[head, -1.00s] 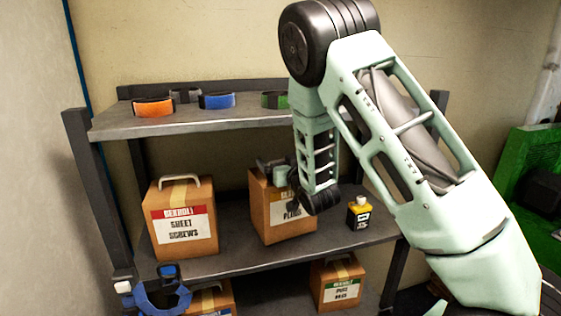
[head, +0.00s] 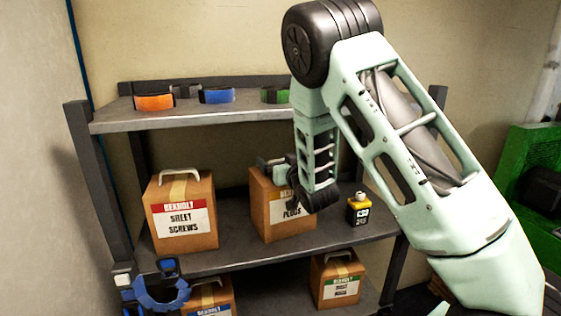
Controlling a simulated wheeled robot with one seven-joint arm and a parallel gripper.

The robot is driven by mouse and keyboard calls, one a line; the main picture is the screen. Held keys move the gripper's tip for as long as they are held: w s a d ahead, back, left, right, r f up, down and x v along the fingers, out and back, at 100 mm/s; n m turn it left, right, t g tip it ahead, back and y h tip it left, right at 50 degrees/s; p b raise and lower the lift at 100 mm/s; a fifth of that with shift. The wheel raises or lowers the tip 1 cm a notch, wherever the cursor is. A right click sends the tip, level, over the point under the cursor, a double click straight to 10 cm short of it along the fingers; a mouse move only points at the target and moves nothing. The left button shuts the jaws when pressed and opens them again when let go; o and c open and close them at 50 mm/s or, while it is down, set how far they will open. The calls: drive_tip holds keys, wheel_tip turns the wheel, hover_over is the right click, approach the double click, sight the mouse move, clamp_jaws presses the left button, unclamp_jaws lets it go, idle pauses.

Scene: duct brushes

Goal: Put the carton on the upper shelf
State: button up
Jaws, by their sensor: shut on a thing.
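A brown carton (head: 268,222) with a yellow-topped label, partly readable as "PLUGS", stands upright on the middle shelf (head: 235,249). My gripper (head: 278,172) is at the top of this carton and shut on it, seemingly at its handle. My wrist hides the carton's right part and the exact grip. I cannot see a gap under the carton. The upper shelf (head: 185,122) is above it and carries several coloured rings along its back.
Another carton (head: 182,215), labelled sheet screws, stands left on the middle shelf. A yellow-and-black bottle (head: 358,211) stands right. Two cartons are below, one with a green label (head: 338,280). An orange ring (head: 154,102) and a blue ring (head: 216,96) sit on the upper shelf; its front strip is clear.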

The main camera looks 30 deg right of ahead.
drive_tip(key=shift+f+b, duration=0.3)
drive_tip(key=shift+b, duration=0.15)
idle(0.3)
drive_tip(key=o, duration=1.6)
drive_tip(key=shift+f, duration=0.1)
drive_tip(key=shift+o, duration=0.2)
drive_tip(key=shift+s, duration=0.2)
